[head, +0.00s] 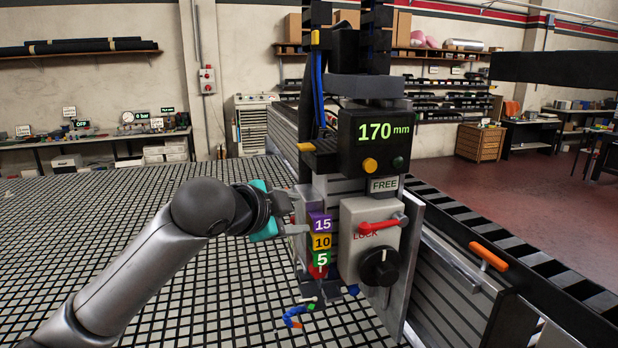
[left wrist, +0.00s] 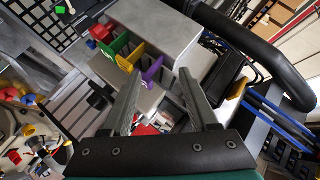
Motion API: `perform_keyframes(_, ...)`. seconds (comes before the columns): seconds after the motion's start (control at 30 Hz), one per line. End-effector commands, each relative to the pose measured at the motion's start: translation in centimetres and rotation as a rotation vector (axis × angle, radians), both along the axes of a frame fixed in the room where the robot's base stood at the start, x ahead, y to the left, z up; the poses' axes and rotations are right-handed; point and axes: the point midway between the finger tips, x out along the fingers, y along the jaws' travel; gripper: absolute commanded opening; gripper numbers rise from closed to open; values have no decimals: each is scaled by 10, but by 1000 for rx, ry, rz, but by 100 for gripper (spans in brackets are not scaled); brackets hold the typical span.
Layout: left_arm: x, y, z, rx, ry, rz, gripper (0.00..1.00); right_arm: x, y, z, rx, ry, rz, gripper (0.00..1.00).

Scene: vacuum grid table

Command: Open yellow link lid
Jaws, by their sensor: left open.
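The yellow link lid (head: 321,242), marked 10, sits in a stack on the machine head, below the purple lid (head: 320,223) marked 15 and above the green lid (head: 321,259) marked 5. My left gripper (head: 298,212) is open just left of the stack. In the left wrist view the yellow lid (left wrist: 130,57) stands out as a thin plate, just left of the left fingertip. I see no contact with the yellow lid. My right gripper is not in view.
Right of the lids is a grey box with a red LOCK lever (head: 380,228) and a black knob (head: 380,267). Above is a display (head: 372,135) reading 170 mm and a FREE sign (head: 384,185). A blue-handled part (head: 293,316) lies below. The grid table (head: 90,230) is clear at left.

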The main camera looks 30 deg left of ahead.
Motion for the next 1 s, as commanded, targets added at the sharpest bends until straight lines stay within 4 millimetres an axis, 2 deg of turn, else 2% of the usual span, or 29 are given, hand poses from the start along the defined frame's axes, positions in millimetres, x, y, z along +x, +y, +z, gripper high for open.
perform_keyframes(0.03,-5,1,47,75,-58,-28,60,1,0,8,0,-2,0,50)
perform_keyframes(0.1,-17,-1,102,181,-129,-69,60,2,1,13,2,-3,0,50)
perform_keyframes(0.2,-38,-2,171,331,-225,-104,60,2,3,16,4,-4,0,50)
perform_keyframes(0.3,-59,-3,223,450,-303,-120,60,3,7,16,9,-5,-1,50)
perform_keyframes(0.4,-78,-4,258,533,-357,-126,60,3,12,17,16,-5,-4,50)
perform_keyframes(0.5,-91,-6,278,584,-387,-127,60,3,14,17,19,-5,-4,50)
perform_keyframes(0.67,-92,-7,288,608,-400,-129,60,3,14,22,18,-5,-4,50)
perform_keyframes(1.0,-45,-4,290,602,-398,-131,60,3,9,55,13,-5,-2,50)
